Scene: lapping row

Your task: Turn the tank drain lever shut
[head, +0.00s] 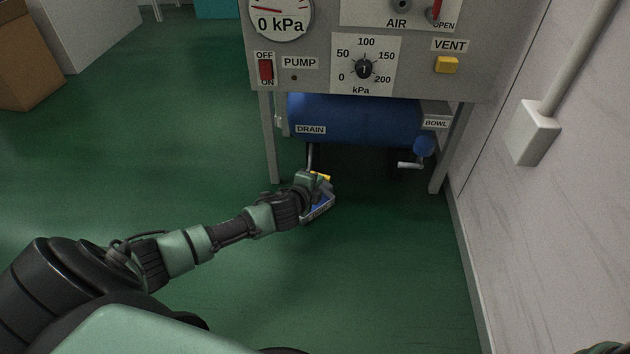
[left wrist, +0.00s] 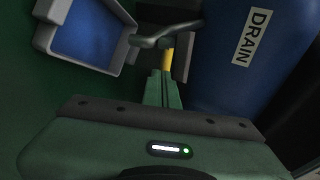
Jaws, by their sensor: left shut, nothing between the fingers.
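The blue tank (head: 350,122) hangs under the panel, with its DRAIN label at the left; it also fills the right of the left wrist view (left wrist: 235,75). A grey drain pipe (head: 311,155) comes down below the label. My right gripper is not in view.
A grey tray (head: 318,208) with blue inside sits on the floor below the drain. Stand legs (head: 270,140) flank the tank. Green floor is clear at the front; a wall runs along the right.

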